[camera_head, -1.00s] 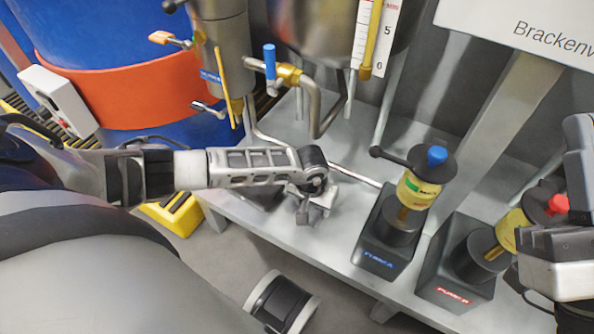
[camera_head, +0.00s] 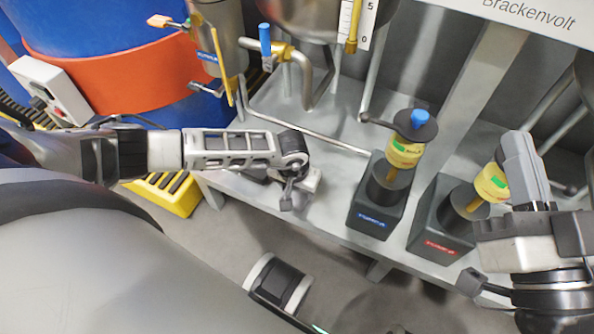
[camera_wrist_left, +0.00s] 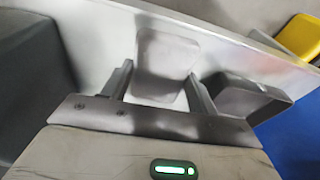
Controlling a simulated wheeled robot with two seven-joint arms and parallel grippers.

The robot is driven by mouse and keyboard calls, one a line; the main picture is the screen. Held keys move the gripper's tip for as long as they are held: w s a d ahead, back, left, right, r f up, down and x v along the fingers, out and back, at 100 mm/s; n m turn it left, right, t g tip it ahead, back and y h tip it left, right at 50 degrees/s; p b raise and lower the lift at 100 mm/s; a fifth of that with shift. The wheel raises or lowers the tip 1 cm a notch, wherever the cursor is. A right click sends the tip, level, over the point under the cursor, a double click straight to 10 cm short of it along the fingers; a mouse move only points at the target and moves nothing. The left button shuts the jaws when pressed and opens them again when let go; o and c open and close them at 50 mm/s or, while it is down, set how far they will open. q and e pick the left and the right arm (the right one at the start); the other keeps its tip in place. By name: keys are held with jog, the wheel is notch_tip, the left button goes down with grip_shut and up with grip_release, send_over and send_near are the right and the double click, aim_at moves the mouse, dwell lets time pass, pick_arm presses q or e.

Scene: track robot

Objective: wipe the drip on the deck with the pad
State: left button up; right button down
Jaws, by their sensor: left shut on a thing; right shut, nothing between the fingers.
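My left gripper (camera_head: 296,190) is low over the front edge of the grey deck (camera_head: 333,140). In the left wrist view, its two fingers (camera_wrist_left: 158,88) are shut on a pale grey pad (camera_wrist_left: 165,52). A small light part of the pad (camera_head: 313,181) shows beside the gripper in the head view. I cannot tell whether the pad touches the deck. I cannot make out the drip in either view. My right gripper (camera_head: 474,283) is at the lower right, shut and empty, partly hidden by its own wrist.
Two dark pump blocks stand on the deck, one with a blue knob (camera_head: 376,208) and one with a red label (camera_head: 438,235). A bent pipe (camera_head: 318,85) and thin rod lie behind the left gripper. A dark holder (camera_wrist_left: 245,97) sits beside the pad. A blue drum (camera_head: 110,25) stands left.

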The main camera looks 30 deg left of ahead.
pick_arm(q)
jog(key=shift+r+p, duration=0.6)
jog(key=shift+r, duration=0.35)
jog(key=shift+r+p, duration=0.6)
jog(key=shift+r, duration=0.05)
notch_tip(320, 180, up, 2)
jog(key=shift+r+p, duration=0.1)
jog(key=shift+p, duration=0.8)
jog(key=shift+r, duration=0.1)
pick_arm(e)
notch_tip(320, 180, down, 6)
jog(key=s+m+g+h, duration=0.2)
jog(key=m+g, duration=0.1)
jog(key=shift+s+r+g, duration=0.15)
jog(key=shift+s+g, duration=0.1)
jog(key=shift+g, duration=0.15)
jog(key=shift+a, duration=0.1)
